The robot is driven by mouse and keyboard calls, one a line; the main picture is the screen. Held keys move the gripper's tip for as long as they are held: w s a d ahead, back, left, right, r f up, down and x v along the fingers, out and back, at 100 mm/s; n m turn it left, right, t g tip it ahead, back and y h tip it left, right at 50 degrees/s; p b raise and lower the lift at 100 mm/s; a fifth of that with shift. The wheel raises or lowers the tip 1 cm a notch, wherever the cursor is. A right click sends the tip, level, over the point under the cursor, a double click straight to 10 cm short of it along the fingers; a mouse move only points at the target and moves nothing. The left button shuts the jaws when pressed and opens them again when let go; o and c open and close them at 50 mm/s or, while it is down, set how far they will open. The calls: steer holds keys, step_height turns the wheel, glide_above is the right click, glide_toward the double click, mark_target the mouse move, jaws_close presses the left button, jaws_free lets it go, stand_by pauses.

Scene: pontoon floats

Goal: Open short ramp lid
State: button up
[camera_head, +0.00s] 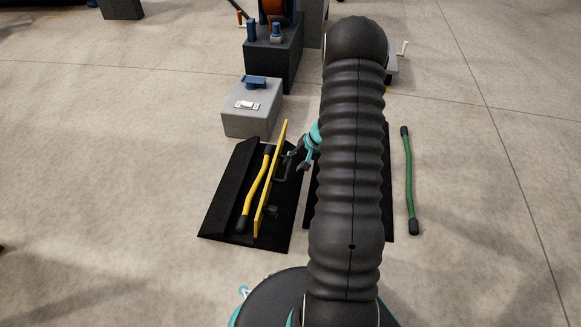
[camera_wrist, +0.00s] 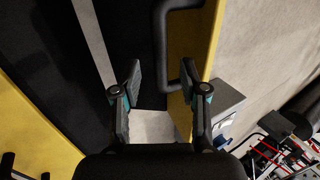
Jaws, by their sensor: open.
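In the head view a yellow lid (camera_head: 271,185) stands nearly upright, tilted, over the left black ramp (camera_head: 225,200). A black handle (camera_head: 284,170) is on its right face. A yellow cable (camera_head: 256,192) lies along the ramp, left of the lid. My gripper (camera_head: 303,158) is just right of the lid, by the handle. In the wrist view my gripper (camera_wrist: 162,85) is open, with the black handle (camera_wrist: 160,50) between or just beyond its fingertips; contact cannot be told. The yellow lid (camera_wrist: 208,40) shows at right there. Which ramp is the short one is unclear.
A second black ramp (camera_head: 389,215) is mostly hidden behind my arm. A green cable (camera_head: 409,180) lies on the floor to its right. A grey box (camera_head: 252,108) stands behind the left ramp, with dark machinery (camera_head: 273,60) farther back. The floor at left is clear.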

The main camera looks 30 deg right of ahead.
steer(key=v, duration=0.8)
steer(key=shift+r, duration=0.3)
steer(key=shift+s+d, duration=0.1)
steer(key=shift+s, duration=0.05)
steer(key=s+a+r+g, duration=0.3)
steer(key=s+a, duration=0.1)
steer(key=s, duration=0.3)
steer(key=s+a+r+n+t+h+p, duration=0.1)
steer(key=s+a+r, duration=0.4)
steer(key=r, duration=0.7)
steer(key=s+a+r+n+t+h+p, duration=0.2)
steer(key=s+a+r+n+p, duration=0.2)
steer(key=a+r, duration=0.5)
steer(key=s+a+r+n+t+h+p, duration=0.1)
steer(key=s+a+r+n+p, duration=0.2)
steer(key=r, duration=1.2)
steer(key=s+a+p, duration=0.2)
steer(key=s+a, duration=0.2)
steer(key=shift+s+r+t, duration=0.3)
steer(key=shift+s+t, duration=0.1)
